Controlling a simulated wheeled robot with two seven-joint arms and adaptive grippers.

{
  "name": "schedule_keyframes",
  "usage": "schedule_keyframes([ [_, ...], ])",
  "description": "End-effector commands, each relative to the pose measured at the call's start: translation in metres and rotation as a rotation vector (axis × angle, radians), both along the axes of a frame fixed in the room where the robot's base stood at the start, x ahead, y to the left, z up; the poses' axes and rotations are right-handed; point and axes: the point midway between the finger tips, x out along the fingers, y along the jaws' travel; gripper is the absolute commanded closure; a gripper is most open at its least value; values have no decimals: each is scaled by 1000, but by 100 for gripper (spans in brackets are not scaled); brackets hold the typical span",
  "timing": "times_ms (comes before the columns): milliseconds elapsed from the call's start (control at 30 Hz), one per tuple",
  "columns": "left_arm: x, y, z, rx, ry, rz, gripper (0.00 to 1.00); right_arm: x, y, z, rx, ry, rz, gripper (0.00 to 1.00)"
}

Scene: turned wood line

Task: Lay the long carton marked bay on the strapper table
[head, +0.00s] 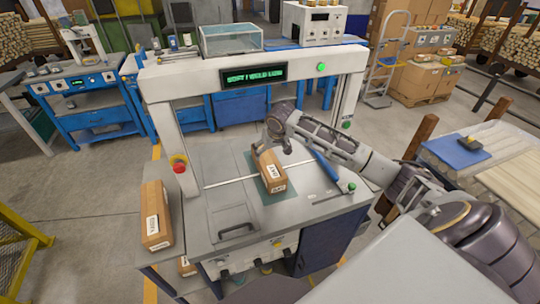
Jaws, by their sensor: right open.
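A long brown carton (264,164) lies on the grey strapper table (225,160), on a dark green patch near its middle. White labels show on its top and near end; their print is too small to read surely. My right gripper (273,143) is open at the carton's far end, close above it; I cannot tell whether they touch. Another long brown carton (154,200) with a white label lies on a side shelf left of the table. My left gripper is out of view.
A white arch (190,80) with a lit green display spans the table's back. A red stop button (179,163) sits on its left post. A blue bar (325,166) lies right of the carton. A yellow rail (20,240) stands at far left.

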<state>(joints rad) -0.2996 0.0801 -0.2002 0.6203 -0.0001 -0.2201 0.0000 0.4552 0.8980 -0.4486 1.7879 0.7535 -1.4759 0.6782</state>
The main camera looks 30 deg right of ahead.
Motion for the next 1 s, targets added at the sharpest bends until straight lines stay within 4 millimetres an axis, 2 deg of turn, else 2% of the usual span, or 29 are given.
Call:
schedule_keyframes([
  [200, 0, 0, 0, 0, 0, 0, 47, -4, 1, 9, 0, 0, 0, 7],
  [1000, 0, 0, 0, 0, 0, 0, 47, -4, 1, 9, 0, 1, 0, 7],
])
